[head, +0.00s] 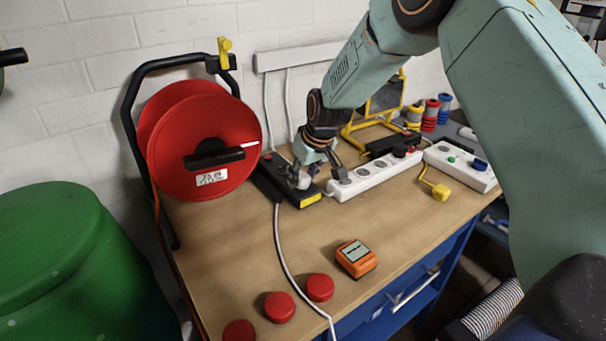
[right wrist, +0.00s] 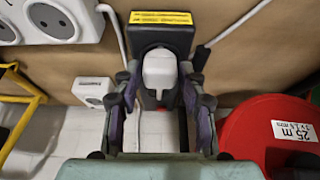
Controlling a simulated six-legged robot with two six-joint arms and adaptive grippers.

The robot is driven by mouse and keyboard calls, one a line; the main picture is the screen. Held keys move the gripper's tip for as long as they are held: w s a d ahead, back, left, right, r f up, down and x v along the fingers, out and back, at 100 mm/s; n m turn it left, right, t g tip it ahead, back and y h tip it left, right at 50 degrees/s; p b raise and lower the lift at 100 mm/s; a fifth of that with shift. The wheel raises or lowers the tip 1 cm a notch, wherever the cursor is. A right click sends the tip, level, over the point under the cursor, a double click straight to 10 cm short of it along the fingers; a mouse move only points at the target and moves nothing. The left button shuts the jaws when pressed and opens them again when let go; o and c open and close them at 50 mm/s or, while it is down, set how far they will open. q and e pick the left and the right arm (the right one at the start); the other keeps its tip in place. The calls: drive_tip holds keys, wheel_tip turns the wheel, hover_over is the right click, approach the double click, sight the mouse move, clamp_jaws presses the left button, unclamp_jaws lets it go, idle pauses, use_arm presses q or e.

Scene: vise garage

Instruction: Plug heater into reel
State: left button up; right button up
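The red cable reel (head: 205,140) stands in a black frame at the left of the workbench; its label shows in the right wrist view (right wrist: 290,130). A black socket block with a yellow label (head: 311,199) lies beside it, also in the right wrist view (right wrist: 160,36). A white plug (right wrist: 159,72) stands at the block; whether it is fully seated is hidden. My right gripper (head: 318,172) is over the block, its fingers (right wrist: 160,88) either side of the plug, seemingly with narrow gaps. A white cable (head: 283,250) runs from near the block. I cannot identify the heater. My left gripper is not visible.
A white power strip (head: 375,175), a yellow plug (head: 440,191) and a yellow-framed device (head: 385,100) are to the right. An orange meter (head: 356,257) and several red discs (head: 320,287) lie near the front edge. A green barrel (head: 60,260) stands at left.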

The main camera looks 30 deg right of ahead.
drive_tip(key=o, duration=0.3)
drive_tip(key=shift+r, duration=0.1)
drive_tip(key=v, duration=1.1)
drive_tip(key=shift+s+r, duration=0.25)
drive_tip(key=shift+r, duration=0.1)
